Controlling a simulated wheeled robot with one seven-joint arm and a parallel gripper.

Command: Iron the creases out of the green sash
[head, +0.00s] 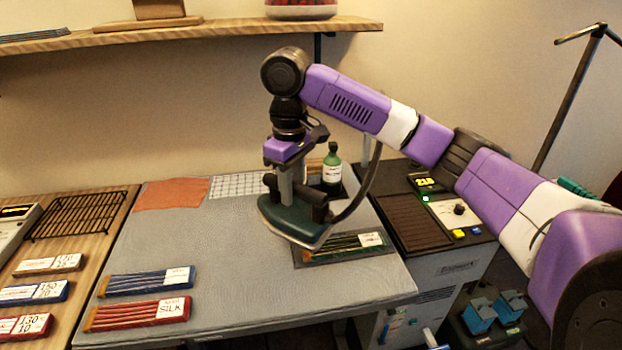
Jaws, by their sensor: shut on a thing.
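The green sash (345,244) lies at the right of the grey ironing board (240,260), with a white label at its right end and a dark patch around it. My gripper (293,188) is shut on the handle of the iron, whose body is dark green (285,217). The iron hangs over the board at the sash's left end, partly hiding it. Its sole looks slightly tilted; I cannot tell whether it touches the cloth. Any creases are too small to make out.
A blue sash (140,282) and a red sash (135,315) lie at front left. A green bottle (332,168) stands behind the iron. A hose runs from the iron towards the station (452,217) with a lit display at right. The board's middle is clear.

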